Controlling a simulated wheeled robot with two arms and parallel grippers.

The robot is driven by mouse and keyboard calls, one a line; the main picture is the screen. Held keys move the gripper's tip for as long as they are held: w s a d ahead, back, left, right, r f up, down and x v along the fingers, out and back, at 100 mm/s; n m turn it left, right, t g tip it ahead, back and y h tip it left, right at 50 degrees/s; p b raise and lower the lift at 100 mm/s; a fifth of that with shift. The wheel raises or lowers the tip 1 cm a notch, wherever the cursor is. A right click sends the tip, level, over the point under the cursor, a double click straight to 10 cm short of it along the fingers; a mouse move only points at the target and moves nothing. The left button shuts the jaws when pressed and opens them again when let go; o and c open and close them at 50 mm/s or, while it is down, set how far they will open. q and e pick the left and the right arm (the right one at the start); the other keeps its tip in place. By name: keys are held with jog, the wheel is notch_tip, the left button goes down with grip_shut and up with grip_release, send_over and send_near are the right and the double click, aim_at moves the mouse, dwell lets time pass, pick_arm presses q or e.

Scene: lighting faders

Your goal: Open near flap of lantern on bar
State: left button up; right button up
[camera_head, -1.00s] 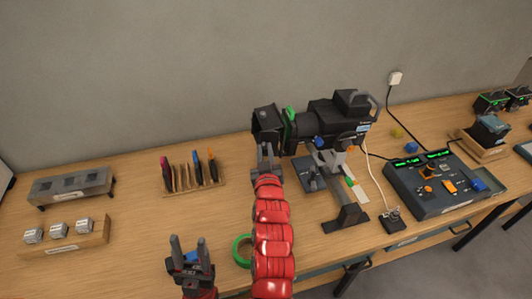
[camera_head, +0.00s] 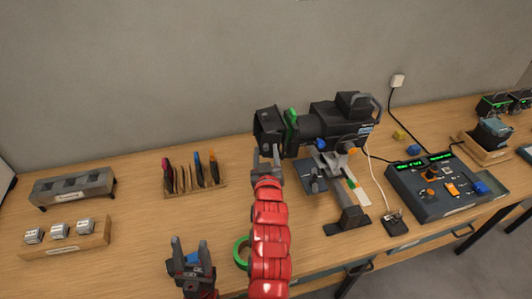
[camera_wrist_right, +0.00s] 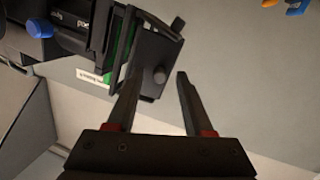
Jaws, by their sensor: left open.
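The black stage lantern (camera_head: 325,127) sits on a grey stand at the back of the table, its front pointing left. Dark flaps (camera_head: 268,127) stand at its front end, beside a green frame (camera_head: 291,127). My right gripper (camera_head: 266,157) is just below and in front of the near flap. In the right wrist view the fingers are spread apart (camera_wrist_right: 157,80), with the flap's dark knob (camera_wrist_right: 160,76) between or just beyond the tips. Contact cannot be told.
A green tape roll (camera_head: 241,252) lies beside my right arm. A control desk (camera_head: 446,188) is at right. Free table lies between the rack and my left gripper.

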jog(key=shift+s+b, duration=0.3)
jog(key=shift+s, duration=0.3)
jog(key=s+d+r+p, duration=0.1)
jog(key=s, duration=1.5)
jog(key=shift+d+p, duration=0.25)
jog(key=shift+p, duration=0.05)
jog(key=shift+r, duration=0.1)
jog(key=shift+r, duration=0.1)
